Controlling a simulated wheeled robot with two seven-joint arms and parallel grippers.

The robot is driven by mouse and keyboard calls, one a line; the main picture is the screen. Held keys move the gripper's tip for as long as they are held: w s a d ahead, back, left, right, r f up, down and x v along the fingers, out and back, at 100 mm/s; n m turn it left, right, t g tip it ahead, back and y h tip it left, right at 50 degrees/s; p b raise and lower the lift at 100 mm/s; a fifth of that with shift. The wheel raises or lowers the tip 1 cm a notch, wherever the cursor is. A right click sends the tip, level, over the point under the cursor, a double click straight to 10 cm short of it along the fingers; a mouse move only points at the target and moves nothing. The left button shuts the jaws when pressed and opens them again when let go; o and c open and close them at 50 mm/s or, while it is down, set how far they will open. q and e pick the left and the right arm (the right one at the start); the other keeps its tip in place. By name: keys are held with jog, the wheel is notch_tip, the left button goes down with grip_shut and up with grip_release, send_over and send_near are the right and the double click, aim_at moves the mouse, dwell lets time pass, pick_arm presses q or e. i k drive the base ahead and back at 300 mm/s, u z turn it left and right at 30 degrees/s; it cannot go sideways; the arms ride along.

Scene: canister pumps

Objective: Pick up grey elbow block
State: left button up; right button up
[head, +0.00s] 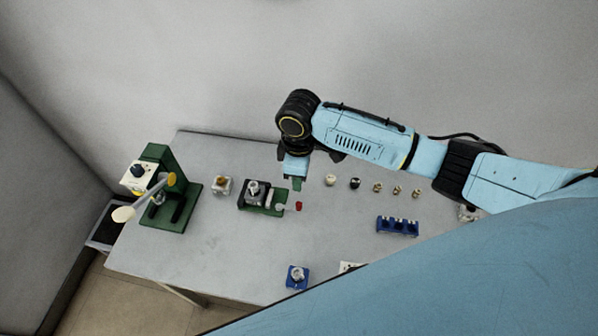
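My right gripper (295,181) points down over the back middle of the table, just right of a green fixture (276,211). Its fingertips are small and dark here, so I cannot tell whether they are open or shut. A grey block (254,188) sits in the green fixture. Another small grey block with a brownish top (222,185) stands to its left, and a grey piece (468,212) shows partly behind my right arm. I cannot tell for sure which of these is the elbow block. My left gripper is not in view.
A green press (163,190) with a long lever stands on the left of the grey table (215,250). Small fittings (377,188) line the back right. A blue rack (397,226) and a blue block with a light top (298,276) stand nearer.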

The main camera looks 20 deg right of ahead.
aim_at(258, 199)
jog(key=k, duration=1.5)
